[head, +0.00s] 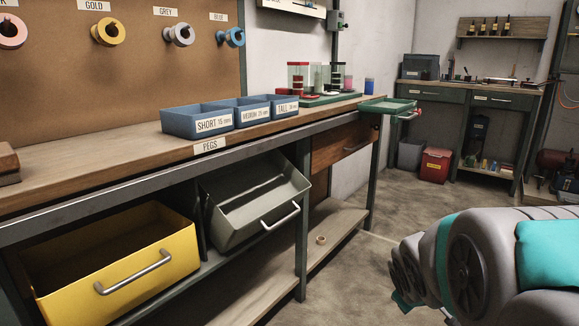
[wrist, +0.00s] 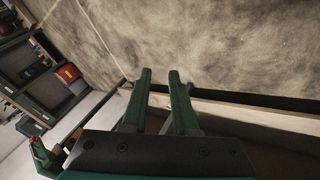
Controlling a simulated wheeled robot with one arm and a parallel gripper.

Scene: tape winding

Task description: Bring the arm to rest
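My arm (head: 470,262), grey with teal bands, shows at the lower right of the head view, over the floor and to the right of the workbench. In the wrist view, the two green fingers of my gripper (wrist: 160,76) stand apart with a gap between them. I see nothing held between them. The concrete floor shows beyond the fingertips. In the head view, most of my gripper is hidden or out of frame.
A long workbench (head: 100,168) carries blue peg bins (head: 197,121). Under it, a yellow drawer (head: 120,265) and a grey drawer (head: 258,203) jut out. A tape roll (head: 321,240) lies on the lower shelf. A red box (head: 436,165) stands at the back. Floor is clear mid-room.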

